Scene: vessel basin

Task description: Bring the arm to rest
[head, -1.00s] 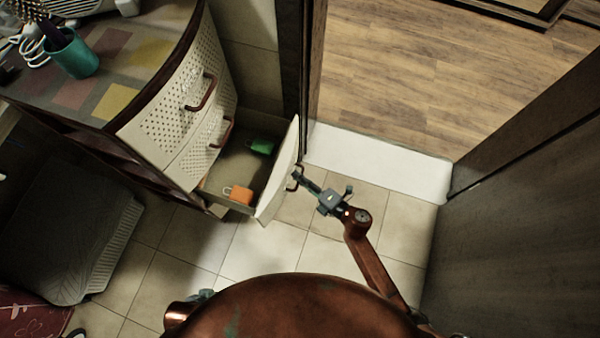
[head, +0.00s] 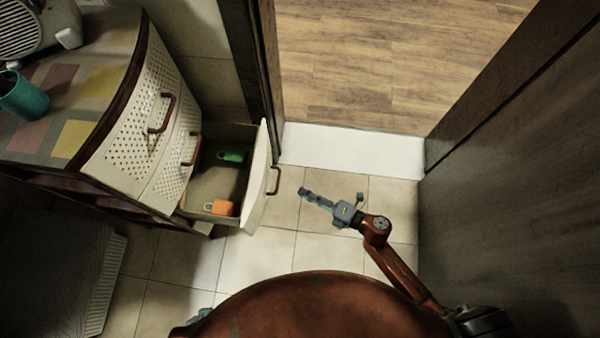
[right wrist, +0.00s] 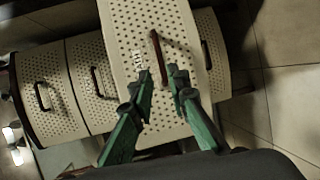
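My right gripper (head: 303,191) is in the head view, over the tiled floor to the right of the open drawer (head: 258,185). It is apart from the drawer's brown handle (head: 275,180). In the right wrist view its two green fingers (right wrist: 161,76) are spread and empty, with the drawer front (right wrist: 128,45) and handle (right wrist: 155,55) beyond them. A small grey-green piece at the edge of my body in the head view looks like part of my left gripper (head: 200,315); its fingers are hidden.
The drawer holds a green object (head: 232,156) and an orange padlock-like object (head: 219,207). The cabinet (head: 135,110) stands at left, with a teal cup (head: 22,96) on top. A dark panel (head: 515,190) closes the right side. Floor tiles (head: 310,250) around my right gripper are clear.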

